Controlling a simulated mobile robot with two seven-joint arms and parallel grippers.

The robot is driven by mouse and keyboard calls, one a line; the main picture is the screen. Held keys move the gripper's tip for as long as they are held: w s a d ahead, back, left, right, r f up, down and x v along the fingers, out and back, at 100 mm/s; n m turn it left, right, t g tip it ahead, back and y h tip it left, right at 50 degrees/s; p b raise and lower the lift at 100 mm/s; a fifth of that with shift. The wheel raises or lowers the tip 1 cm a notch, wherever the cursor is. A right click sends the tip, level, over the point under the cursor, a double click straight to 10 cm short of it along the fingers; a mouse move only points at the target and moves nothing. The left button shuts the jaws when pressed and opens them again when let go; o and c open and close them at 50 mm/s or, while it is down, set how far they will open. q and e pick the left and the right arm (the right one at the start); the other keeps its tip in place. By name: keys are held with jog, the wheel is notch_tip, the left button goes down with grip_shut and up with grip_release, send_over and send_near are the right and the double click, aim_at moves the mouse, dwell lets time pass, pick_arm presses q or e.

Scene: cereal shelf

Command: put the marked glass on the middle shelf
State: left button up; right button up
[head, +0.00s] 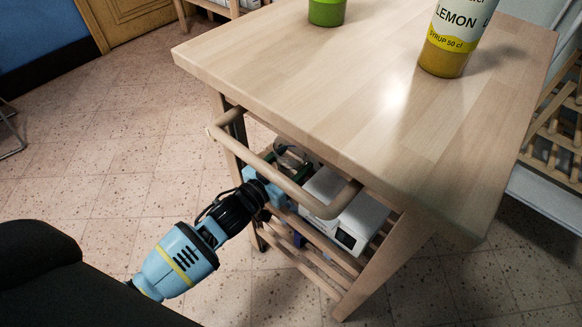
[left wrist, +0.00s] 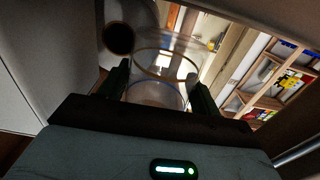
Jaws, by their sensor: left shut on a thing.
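The marked glass (left wrist: 165,48) is clear and stands between the two dark fingers of my left gripper (left wrist: 158,90) in the left wrist view. My left gripper is shut on it. In the head view my left gripper (head: 290,163) reaches in under the wooden top of the cart, below its side rail, at the level of the middle shelf (head: 370,258). The glass (head: 288,153) shows there only in part, behind the rail. I cannot tell whether its base touches the shelf slats. My right gripper is not in view.
A white box-like appliance (head: 352,222) stands on the middle shelf, right of my gripper. The wooden rail (head: 285,180) crosses in front. On the cart's top (head: 300,70) stand a lemon syrup bottle (head: 445,60) and a green container (head: 326,11). Tiled floor lies open at left.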

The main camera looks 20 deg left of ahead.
pick_arm(q)
notch_tip(320, 180, down, 2)
jog(key=shift+f+b, duration=0.15)
jog(key=shift+b, duration=0.2)
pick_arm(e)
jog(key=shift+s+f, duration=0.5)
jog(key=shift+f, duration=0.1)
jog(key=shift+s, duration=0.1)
pick_arm(q)
jog(key=o, duration=1.1)
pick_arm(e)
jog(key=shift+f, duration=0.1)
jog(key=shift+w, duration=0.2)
